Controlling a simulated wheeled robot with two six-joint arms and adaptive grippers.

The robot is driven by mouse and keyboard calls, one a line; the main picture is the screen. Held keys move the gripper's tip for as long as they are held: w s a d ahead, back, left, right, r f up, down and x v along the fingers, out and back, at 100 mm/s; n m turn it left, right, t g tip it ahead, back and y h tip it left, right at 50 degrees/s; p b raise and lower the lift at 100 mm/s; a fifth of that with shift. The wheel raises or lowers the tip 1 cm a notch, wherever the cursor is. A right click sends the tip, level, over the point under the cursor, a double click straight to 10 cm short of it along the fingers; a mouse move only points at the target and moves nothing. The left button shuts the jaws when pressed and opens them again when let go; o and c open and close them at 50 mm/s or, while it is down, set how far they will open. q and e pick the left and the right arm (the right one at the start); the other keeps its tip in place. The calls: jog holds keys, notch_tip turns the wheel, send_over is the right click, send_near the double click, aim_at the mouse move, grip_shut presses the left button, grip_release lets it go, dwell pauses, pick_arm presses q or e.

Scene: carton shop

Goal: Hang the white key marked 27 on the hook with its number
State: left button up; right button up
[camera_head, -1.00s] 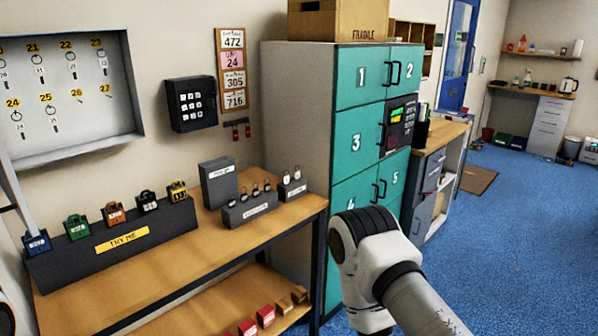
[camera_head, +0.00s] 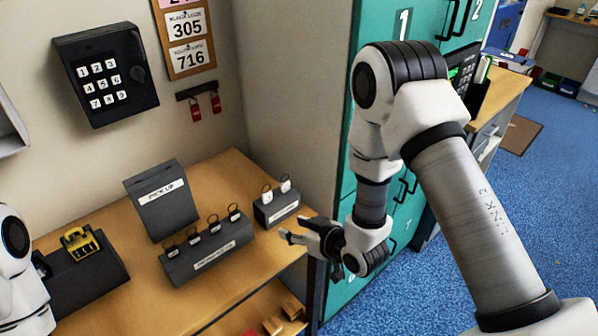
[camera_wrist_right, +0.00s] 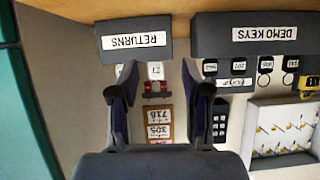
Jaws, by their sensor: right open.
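Two white-tagged keys, one at the left (camera_head: 266,196) and one at the right (camera_head: 285,185), stand in a small dark block (camera_head: 277,210) on the wooden bench. In the upside-down right wrist view the block reads RETURNS (camera_wrist_right: 135,40). One white tag (camera_wrist_right: 155,71) there carries a small number that I cannot read surely; the other is partly hidden by a finger. My right gripper (camera_head: 295,231) is open and empty, just right of the block and apart from it. The hook cabinet (camera_wrist_right: 248,135) shows in the wrist view with several keys. My left gripper is out of view.
A DEMO KEYS block (camera_wrist_right: 255,20) with several dark-tagged keys (camera_head: 212,224) stands left of the returns block. A PICK UP box (camera_head: 162,205) is behind it. A yellow padlock (camera_head: 80,243) sits at the left. Teal lockers (camera_head: 345,190) border the bench's right side.

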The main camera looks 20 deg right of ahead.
aim_at(268, 198)
jog(key=shift+t, duration=0.4)
jog(key=w, duration=0.2)
jog(key=w+r, duration=0.1)
jog(key=w, duration=0.1)
jog(key=w+a+r+b, duration=0.1)
jog(key=w, duration=0.1)
jog(key=shift+w+r, duration=0.2)
jog(key=shift+w, duration=0.15)
jog(key=x, duration=0.2)
jog(key=b+x, duration=0.1)
jog(key=shift+w+a, duration=0.25)
jog(key=shift+a, duration=0.2)
jog(key=shift+w+f, duration=0.25)
jog(key=shift+w, duration=0.3)
pick_arm(q)
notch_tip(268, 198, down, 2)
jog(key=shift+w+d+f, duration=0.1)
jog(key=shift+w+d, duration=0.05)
jog(key=shift+b, duration=0.3)
pick_arm(e)
jog(key=shift+s+a+r, duration=0.1)
jog(key=c, duration=0.8)
